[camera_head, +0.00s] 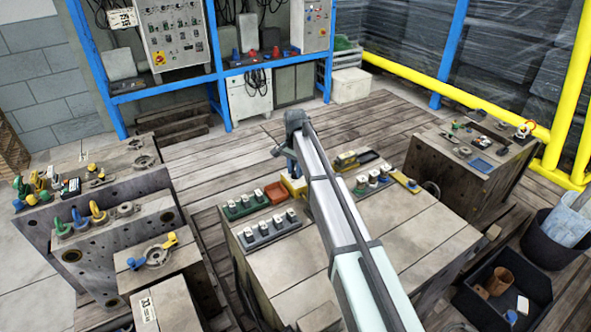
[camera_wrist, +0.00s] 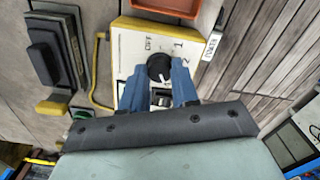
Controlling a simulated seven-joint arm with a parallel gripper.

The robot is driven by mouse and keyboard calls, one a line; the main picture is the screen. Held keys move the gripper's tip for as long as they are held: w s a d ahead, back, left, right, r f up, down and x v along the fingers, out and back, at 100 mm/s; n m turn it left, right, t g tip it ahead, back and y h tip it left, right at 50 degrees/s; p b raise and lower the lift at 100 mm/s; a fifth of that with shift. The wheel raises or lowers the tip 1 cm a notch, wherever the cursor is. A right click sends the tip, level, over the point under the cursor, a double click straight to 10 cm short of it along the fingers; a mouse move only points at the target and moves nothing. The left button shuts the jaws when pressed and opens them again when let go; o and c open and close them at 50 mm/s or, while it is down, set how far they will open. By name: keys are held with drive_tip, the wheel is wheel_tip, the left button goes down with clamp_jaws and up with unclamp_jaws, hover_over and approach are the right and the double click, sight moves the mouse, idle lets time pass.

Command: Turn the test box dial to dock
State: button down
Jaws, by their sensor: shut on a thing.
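The test box (camera_wrist: 127,55) has a pale face, a yellow rim and a black dial (camera_wrist: 158,66). Marks around the dial include OFF, 1 and 2; a white tag (camera_wrist: 212,46) at its right side has lettering too small to read surely. A pale pointer mark on the dial seems to face the lower right. My gripper (camera_wrist: 157,82) is shut on the dial, with its blue fingers at either side and hiding the lower face. In the head view the box (camera_head: 294,187) is a small yellow shape on the middle bench, partly behind my arm.
An orange tray (camera_wrist: 165,7) lies close beside the box.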

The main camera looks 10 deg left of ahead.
drive_tip(key=m, duration=0.4)
drive_tip(key=shift+m, duration=1.9)
drive_tip(key=c, duration=0.8)
unclamp_jaws()
drive_tip(key=shift+c, duration=0.2)
drive_tip(key=shift+r, duration=0.1)
wheel_tip(320, 180, up, 14)
